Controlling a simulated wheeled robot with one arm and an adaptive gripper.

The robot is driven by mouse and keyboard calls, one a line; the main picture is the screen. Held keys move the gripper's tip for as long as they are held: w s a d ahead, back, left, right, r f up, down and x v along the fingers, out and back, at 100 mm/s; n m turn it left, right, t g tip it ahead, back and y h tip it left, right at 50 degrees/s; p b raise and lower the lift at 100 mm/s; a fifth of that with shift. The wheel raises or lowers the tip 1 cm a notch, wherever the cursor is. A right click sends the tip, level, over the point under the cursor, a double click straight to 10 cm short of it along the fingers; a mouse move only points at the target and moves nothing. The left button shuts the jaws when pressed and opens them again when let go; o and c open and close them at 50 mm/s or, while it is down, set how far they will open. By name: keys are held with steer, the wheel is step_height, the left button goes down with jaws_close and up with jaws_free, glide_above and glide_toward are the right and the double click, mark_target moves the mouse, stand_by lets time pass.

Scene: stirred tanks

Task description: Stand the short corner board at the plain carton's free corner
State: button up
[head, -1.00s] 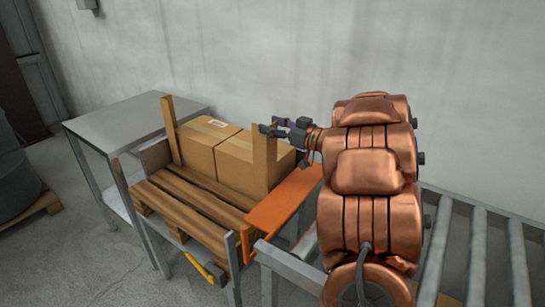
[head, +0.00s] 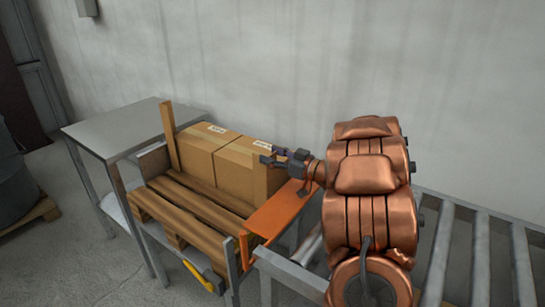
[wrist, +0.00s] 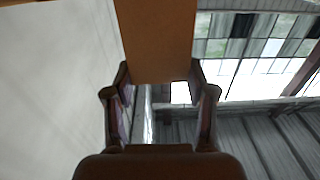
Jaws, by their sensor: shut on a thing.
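Two brown cartons stand side by side on a wooden pallet: a left carton (head: 200,152) and a right carton (head: 238,172). I cannot tell which is the plain one. A tall corner board (head: 169,135) stands upright at the left carton's outer end. My gripper (head: 269,157) is at the right carton's outer end, near its top edge. In the wrist view a flat brown board (wrist: 155,40) lies between the fingers, which are shut on it. In the head view I cannot make this board out apart from the carton; its lower end is hidden.
A grey metal table (head: 135,122) stands at the left. An orange flap (head: 280,212) runs close along the pallet's right side. A roller conveyor (head: 470,245) is at the right. The front pallet slats (head: 185,212) are bare.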

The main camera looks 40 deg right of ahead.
steer(key=shift+f, duration=0.6)
steer(key=o, duration=1.4)
steer(key=shift+f, duration=0.15)
steer(key=shift+c, duration=0.2)
steer(key=r+v, duration=0.1)
steer(key=v, duration=0.6)
steer(key=shift+s+r+p, duration=0.2)
steer(key=shift+r+p, duration=0.1)
steer(key=shift+p, duration=0.05)
steer(key=shift+d, duration=0.1)
